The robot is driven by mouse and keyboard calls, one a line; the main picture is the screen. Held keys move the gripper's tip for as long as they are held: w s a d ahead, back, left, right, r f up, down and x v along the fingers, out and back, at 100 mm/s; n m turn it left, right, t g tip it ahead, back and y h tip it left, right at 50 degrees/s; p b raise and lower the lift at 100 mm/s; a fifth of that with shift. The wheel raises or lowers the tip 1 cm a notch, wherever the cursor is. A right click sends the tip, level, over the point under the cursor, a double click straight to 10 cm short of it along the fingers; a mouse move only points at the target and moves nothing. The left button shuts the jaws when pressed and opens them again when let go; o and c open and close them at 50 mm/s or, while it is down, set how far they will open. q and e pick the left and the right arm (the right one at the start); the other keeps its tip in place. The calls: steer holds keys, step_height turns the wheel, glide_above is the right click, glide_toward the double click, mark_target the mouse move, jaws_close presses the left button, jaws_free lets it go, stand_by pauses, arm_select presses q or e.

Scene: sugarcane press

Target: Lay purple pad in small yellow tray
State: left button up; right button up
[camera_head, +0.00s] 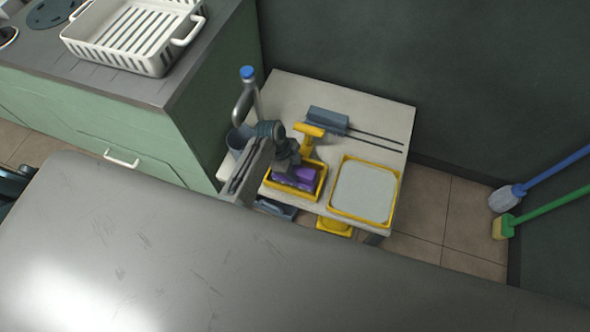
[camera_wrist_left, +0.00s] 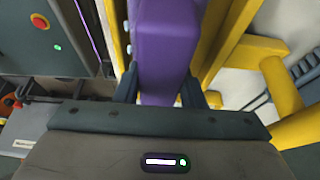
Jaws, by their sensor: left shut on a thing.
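My left gripper (camera_head: 290,168) reaches down over the small yellow tray (camera_head: 267,183) on the white side table. It is shut on the purple pad (camera_head: 295,179), which appears within the tray's rim in the head view. Whether the pad touches the tray's floor I cannot tell. In the left wrist view the purple pad (camera_wrist_left: 163,45) stands between the two fingers (camera_wrist_left: 160,88), with yellow rims (camera_wrist_left: 232,35) on both sides. The gripper and arm hide part of the tray. My right gripper is not in view.
A larger yellow-rimmed tray (camera_head: 332,203) with a pale grey surface lies to the right. Behind stand a yellow-handled tool (camera_head: 309,130) and a blue-grey block (camera_head: 328,119) with two thin rods. A grey surface (camera_head: 150,230) fills the foreground.

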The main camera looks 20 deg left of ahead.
arm_select(q)
steer(key=shift+w+f, duration=0.1)
steer(key=shift+f, duration=0.25)
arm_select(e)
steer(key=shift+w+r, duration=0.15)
arm_select(q)
steer(key=shift+f, duration=0.1)
steer(key=o, duration=0.9)
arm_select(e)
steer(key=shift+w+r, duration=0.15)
